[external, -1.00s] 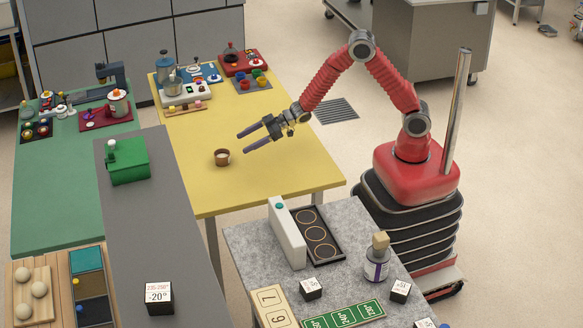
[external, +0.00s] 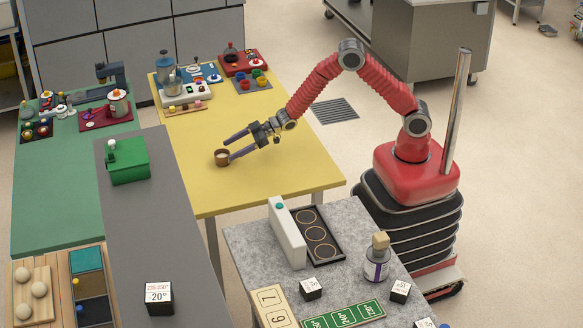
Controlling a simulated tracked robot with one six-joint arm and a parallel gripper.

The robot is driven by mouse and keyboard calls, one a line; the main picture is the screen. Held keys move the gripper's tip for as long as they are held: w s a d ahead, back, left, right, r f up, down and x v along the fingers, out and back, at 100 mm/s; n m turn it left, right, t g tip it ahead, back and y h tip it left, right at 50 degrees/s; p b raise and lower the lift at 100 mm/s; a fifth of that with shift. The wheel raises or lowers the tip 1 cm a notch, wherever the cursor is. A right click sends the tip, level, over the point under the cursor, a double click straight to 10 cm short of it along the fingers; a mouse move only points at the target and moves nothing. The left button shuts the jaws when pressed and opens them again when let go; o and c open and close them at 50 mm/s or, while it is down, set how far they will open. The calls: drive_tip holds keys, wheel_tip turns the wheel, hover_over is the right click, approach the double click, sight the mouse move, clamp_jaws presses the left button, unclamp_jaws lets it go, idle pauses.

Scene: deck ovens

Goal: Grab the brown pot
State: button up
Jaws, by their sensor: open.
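The brown pot (external: 222,158) is a small round cup with a pale inside, standing on the yellow table (external: 270,178). My gripper (external: 231,147) reaches in from the right with its two long purple fingers open. One fingertip is at the far side of the pot and the other is by its right, near side. I cannot tell whether either finger touches it. The pot looks upright and rests on the table.
Jars, trays and small coloured pots stand at the table's back, including a red tray (external: 243,63). A grey counter (external: 165,215) with a green box (external: 128,161) lies to the left. The yellow surface around the pot is clear.

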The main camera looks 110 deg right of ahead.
sight(224, 153)
drive_tip(key=shift+x, duration=1.8)
drive_tip(key=shift+c, duration=0.2)
drive_tip(key=c, duration=1.2)
